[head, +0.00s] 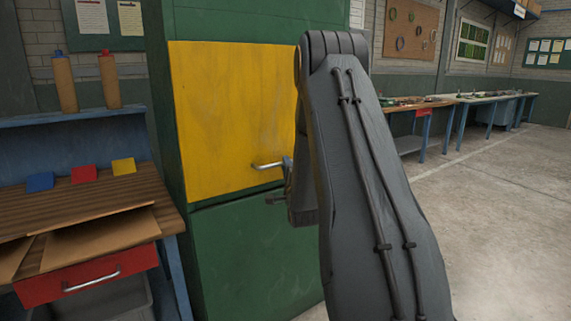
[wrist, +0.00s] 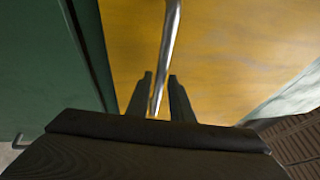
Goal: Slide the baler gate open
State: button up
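The baler gate (head: 225,120) is a yellow panel on the front of the green baler (head: 250,250). It fills much of the wrist view (wrist: 225,55) too. A silver bar handle (head: 266,165) lies level near the gate's lower right. My gripper (head: 280,182) is at the handle's right end, partly hidden by my arm in the head view. In the wrist view, the handle (wrist: 170,35) runs down between the two dark fingers of my gripper (wrist: 161,95). The fingers are apart, with gaps beside the bar. I cannot tell whether either touches it.
A wooden workbench (head: 105,205) with a red drawer (head: 90,275) stands close on the left. Long tables (head: 440,103) line the right wall. The concrete floor (head: 490,220) on the right is clear.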

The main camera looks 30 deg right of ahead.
jog(key=shift+x, duration=1.1)
grip_shut()
notch_tip(320, 180, up, 41)
jog(key=p, duration=1.3)
jog(key=shift+r, duration=0.2)
grip_release()
